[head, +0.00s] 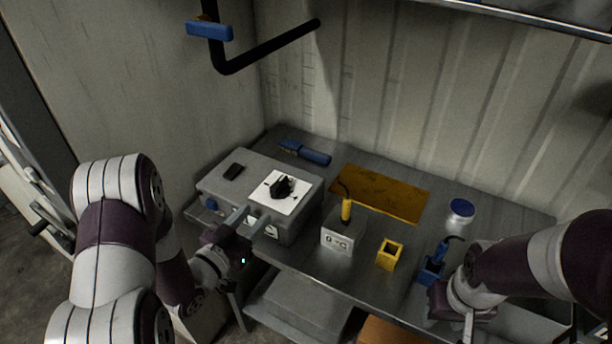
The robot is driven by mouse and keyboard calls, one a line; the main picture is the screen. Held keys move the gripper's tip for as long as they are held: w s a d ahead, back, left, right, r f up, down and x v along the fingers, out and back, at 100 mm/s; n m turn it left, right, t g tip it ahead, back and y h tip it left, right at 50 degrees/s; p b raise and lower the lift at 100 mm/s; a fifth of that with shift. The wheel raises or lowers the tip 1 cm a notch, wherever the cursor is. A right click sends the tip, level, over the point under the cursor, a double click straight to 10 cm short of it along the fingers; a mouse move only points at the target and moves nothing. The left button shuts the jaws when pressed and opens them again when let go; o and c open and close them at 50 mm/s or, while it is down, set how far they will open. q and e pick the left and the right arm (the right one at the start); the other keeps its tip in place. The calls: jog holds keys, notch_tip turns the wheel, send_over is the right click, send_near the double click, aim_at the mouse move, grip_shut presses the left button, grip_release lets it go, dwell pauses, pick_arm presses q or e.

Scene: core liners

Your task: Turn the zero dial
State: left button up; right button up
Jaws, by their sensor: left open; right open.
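A grey instrument box (228,186) stands at the left of the metal table. Its front carries a round blue knob (210,205) at the left and a small pale panel partly hidden by my gripper. I cannot tell for certain which part is the zero dial. A white plate with a black piece (282,188) lies on its top. My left gripper (252,217) is open and empty in front of the box's front face, to the right of the blue knob. I cannot tell whether it touches the box. My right gripper (455,312) is open at the table's front right, partly hidden.
A grey meter box (338,238) with a yellow-handled tool stands mid-table. A yellow holder (390,254), a blue holder (431,272) and a blue-lidded tub (461,211) stand to its right. A brown mat (380,192) and blue brush (304,152) lie behind. A black pipe (268,48) overhangs the back left.

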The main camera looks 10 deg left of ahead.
aim_at(272, 190)
pick_arm(q)
jog(key=x, duration=0.4)
jog(key=r+x, duration=0.1)
jog(key=x, duration=0.3)
jog(key=p+x, duration=0.1)
jog(key=x, duration=0.2)
jog(key=shift+w+r, duration=0.15)
jog(key=shift+w, duration=0.35)
grip_shut()
